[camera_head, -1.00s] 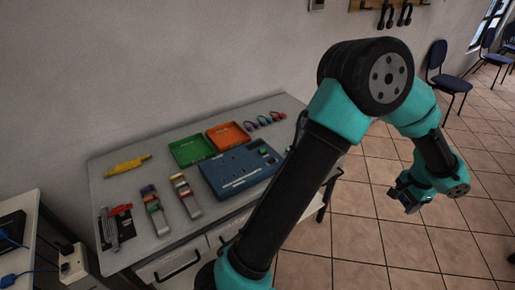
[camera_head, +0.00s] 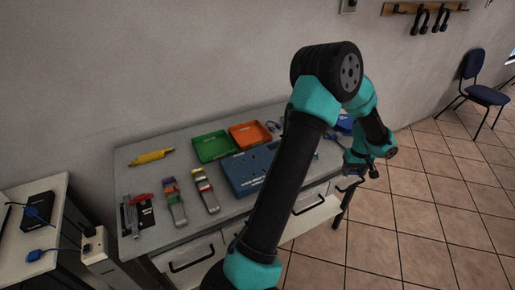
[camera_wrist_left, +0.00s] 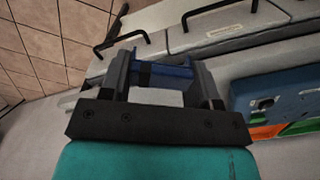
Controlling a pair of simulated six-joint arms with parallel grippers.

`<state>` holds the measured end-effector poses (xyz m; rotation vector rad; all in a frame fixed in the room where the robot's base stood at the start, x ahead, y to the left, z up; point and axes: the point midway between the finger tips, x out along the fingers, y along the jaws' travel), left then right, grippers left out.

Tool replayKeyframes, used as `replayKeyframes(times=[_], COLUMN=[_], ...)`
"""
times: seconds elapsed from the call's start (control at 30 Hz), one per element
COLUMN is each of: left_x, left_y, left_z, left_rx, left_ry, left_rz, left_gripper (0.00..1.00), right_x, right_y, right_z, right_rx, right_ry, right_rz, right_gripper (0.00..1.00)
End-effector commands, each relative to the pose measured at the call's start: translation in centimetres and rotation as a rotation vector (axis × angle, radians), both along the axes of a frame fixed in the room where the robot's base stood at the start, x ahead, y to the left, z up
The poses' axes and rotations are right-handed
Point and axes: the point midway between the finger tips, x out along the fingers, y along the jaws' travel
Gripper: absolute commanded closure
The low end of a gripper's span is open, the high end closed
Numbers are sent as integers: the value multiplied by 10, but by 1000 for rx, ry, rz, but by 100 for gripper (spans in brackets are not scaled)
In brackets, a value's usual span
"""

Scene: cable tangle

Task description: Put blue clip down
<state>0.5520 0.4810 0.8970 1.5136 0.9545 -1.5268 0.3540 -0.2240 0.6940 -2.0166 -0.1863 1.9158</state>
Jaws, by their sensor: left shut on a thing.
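My left gripper (camera_head: 362,172) is at the right of the head view, near the table's right end and apart from the trays. In the left wrist view its fingers (camera_wrist_left: 163,85) are shut on a blue piece, which looks like the blue clip (camera_wrist_left: 170,71). The clip spans between the fingers. In the head view the held clip is too small and dark to make out. The right gripper is in neither view.
The grey table (camera_head: 150,215) holds a green tray (camera_head: 212,147), an orange tray (camera_head: 250,134), a blue box (camera_head: 243,170) and a yellow tool (camera_head: 151,156). Drawers with black handles (camera_head: 192,258) are in its front. My left arm hides part of its right side.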

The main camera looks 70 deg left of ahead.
Motion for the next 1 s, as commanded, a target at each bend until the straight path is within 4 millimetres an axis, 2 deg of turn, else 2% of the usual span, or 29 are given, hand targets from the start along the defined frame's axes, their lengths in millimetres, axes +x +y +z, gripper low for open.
replayKeyframes(times=[0.03, 0.1, 0.2, 0.3, 0.43, 0.8, 1.0], left_x=[-10, -23, -37, -47, -51, -51, -46], left_y=[22, 47, 73, 89, 95, 95, 100], left_z=[-4, -9, -14, -17, -18, -18, -19], left_rx=[3, 6, 11, 13, 15, 15, 16], left_ry=[3, 4, 5, 5, 4, 5, 6], left_rz=[104, 241, 396, 491, 536, 534, 534], left_gripper=[68, 68, 68, 68, 68, 68, 68], right_x=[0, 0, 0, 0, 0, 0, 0], right_y=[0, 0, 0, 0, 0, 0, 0], right_z=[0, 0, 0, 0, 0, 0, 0], right_rx=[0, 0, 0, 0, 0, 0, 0], right_ry=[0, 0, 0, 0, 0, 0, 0], right_rz=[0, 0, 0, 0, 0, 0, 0], right_gripper=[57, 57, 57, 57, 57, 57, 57])
